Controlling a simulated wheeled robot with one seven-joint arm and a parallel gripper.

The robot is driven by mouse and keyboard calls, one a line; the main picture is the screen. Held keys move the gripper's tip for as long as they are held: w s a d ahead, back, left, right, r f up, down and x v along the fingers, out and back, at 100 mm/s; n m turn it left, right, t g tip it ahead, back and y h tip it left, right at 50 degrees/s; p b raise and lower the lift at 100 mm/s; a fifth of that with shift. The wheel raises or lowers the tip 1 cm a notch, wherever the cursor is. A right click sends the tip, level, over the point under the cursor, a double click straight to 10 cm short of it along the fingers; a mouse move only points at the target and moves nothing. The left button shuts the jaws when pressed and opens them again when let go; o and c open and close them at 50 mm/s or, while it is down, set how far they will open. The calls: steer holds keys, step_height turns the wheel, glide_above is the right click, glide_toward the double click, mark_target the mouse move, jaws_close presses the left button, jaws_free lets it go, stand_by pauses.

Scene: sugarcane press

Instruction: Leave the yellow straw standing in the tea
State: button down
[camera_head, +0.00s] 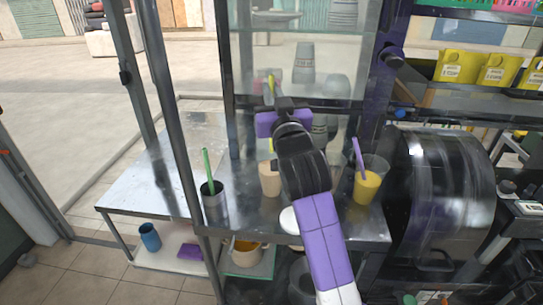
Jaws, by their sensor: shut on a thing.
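My gripper (271,104), with purple sides, is above the middle of the metal counter and shut on the yellow straw (271,84). The straw is roughly upright: its top sticks up above the jaws, and a short yellow piece shows below them. Beneath is a beige cup (269,182), which looks like the tea, partly hidden by my arm. The straw's lower end is over or at the cup's mouth; I cannot tell whether it is inside.
A dark metal cup (214,205) with a green straw (207,165) stands left. A clear cup of yellow drink (367,187) with a purple straw (358,155) stands right. Grey containers (303,63) sit behind. A metal post (176,110) rises at left; a large drum machine (443,180) is right.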

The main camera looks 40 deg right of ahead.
mark_target(271, 152)
steer(key=shift+f+b, duration=5.15)
steer(key=shift+f, duration=1.2)
steer(key=c, duration=1.5)
jaws_free()
steer(key=shift+o, duration=0.2)
steer(key=shift+r, duration=0.15)
step_height(271, 152, up, 7)
steer(key=p, duration=0.5)
steer(key=shift+p, duration=0.4)
